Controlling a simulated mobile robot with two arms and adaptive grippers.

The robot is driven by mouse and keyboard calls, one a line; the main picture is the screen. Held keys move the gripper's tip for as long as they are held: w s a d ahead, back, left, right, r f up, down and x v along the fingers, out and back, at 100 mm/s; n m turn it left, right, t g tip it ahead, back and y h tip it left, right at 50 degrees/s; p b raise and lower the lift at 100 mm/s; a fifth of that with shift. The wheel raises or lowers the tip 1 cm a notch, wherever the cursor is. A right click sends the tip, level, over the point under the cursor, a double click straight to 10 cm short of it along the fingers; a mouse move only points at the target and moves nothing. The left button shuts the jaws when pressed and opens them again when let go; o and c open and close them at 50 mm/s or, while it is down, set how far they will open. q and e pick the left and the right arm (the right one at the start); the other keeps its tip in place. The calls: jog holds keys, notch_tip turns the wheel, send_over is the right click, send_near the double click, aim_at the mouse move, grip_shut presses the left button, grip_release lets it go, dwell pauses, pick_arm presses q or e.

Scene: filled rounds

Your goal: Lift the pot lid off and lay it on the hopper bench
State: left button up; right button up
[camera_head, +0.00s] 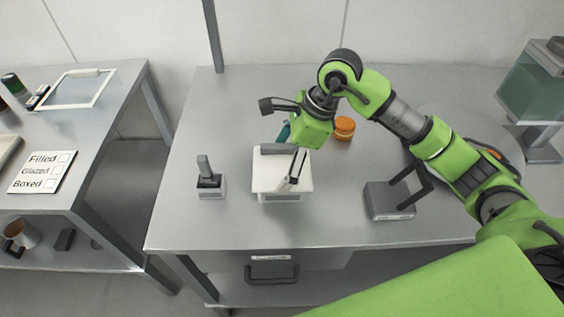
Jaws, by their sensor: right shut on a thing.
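My right gripper (293,171) reaches in from the right and points down over a white, square-topped pot (270,183) on the middle bench. Its fingers are close together at the white top, which I take for the pot lid (265,168), and are shut on it. The exact grip is hidden by the fingers. I cannot tell whether the lid is raised off the pot. A grey bar (280,149) lies along the back edge of the white top. The middle bench (225,120) carries a teal-sided hopper (540,85) at its far right. My left gripper is not in view.
A small grey device with an upright handle (209,180) stands left of the pot, and a grey block with a dark frame (391,202) stands right. An orange jar (344,127) is behind. The left bench (100,125) holds a white-framed tray (76,91) and a sign (42,172).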

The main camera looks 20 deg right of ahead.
aim_at(273, 166)
jog(key=shift+r+p, duration=0.4)
jog(key=shift+p, duration=0.3)
notch_tip(273, 166, up, 2)
jog(key=shift+r+b, duration=0.15)
jog(key=shift+b, duration=1.1)
jog(key=s+a+r, duration=0.2)
jog(key=s+r, duration=0.4)
jog(key=r, duration=0.1)
jog(key=s+a+r, duration=0.3)
jog(key=s+r, duration=0.4)
jog(key=r, duration=0.1)
jog(key=shift+a+r, duration=0.15)
jog(key=shift+a, duration=0.2)
jog(key=shift+w, duration=0.1)
